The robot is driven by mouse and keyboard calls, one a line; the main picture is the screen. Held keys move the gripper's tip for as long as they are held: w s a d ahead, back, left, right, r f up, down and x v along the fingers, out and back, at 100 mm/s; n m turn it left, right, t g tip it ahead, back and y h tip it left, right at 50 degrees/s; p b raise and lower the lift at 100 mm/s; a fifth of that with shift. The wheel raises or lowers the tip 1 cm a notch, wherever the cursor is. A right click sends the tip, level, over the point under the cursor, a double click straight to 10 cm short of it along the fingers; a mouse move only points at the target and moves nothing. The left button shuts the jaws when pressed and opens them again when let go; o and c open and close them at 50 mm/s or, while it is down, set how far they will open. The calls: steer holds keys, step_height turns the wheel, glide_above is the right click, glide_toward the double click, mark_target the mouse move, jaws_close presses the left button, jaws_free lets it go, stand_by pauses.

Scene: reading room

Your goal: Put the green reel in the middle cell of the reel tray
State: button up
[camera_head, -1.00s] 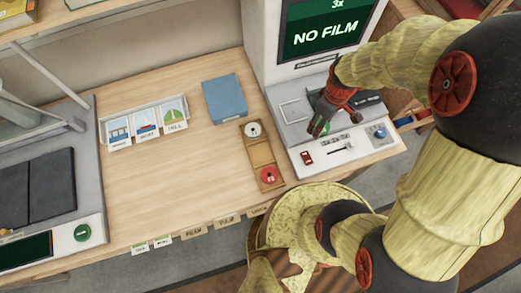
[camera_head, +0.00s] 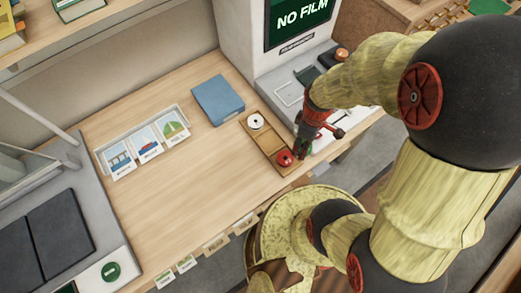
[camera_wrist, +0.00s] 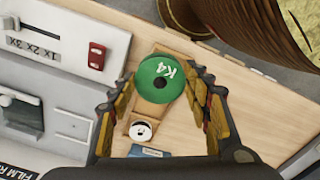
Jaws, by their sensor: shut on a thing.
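The green reel (camera_wrist: 162,80), marked K4, is held between the fingers of my gripper (camera_wrist: 161,74) in the wrist view. In the head view my gripper (camera_head: 303,149) is just right of the reel tray, near its front end. The wooden reel tray (camera_head: 270,141) has a white reel (camera_head: 256,121) in its far cell and a red reel (camera_head: 284,158) in its near cell. Its middle cell is empty. In the wrist view the white reel (camera_wrist: 143,131) shows beyond the green one, which hides the red reel and part of the tray.
A blue box (camera_head: 218,100) lies behind the tray. A card holder (camera_head: 145,140) stands to the left. The film reader (camera_head: 285,92) stands on the right, with its controls (camera_wrist: 96,58) beside my gripper. Bare desk (camera_head: 195,195) lies left of the tray.

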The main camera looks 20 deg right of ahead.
steer(key=shift+s+a+f, duration=0.1)
steer(key=shift+s+a, duration=0.1)
steer(key=shift+w+a, duration=0.15)
steer(key=w+a+f+b, duration=0.2)
steer(key=w+a+f, duration=0.2)
steer(key=w, duration=0.3)
steer(key=b, duration=0.2)
glide_above(270, 142)
steer(key=shift+n, duration=0.3)
steer(key=f, duration=0.5)
steer(key=shift+s+d, duration=0.25)
steer(key=shift+s, duration=0.05)
steer(key=shift+w+a+f, duration=0.2)
steer(key=shift+w+f, duration=0.1)
steer(key=shift+f, duration=0.15)
steer(key=shift+w+f+b, duration=0.1)
steer(key=shift+f+b, duration=0.45)
steer(key=shift+f, duration=1)
steer(key=shift+f, duration=0.15)
steer(key=o, duration=1.2)
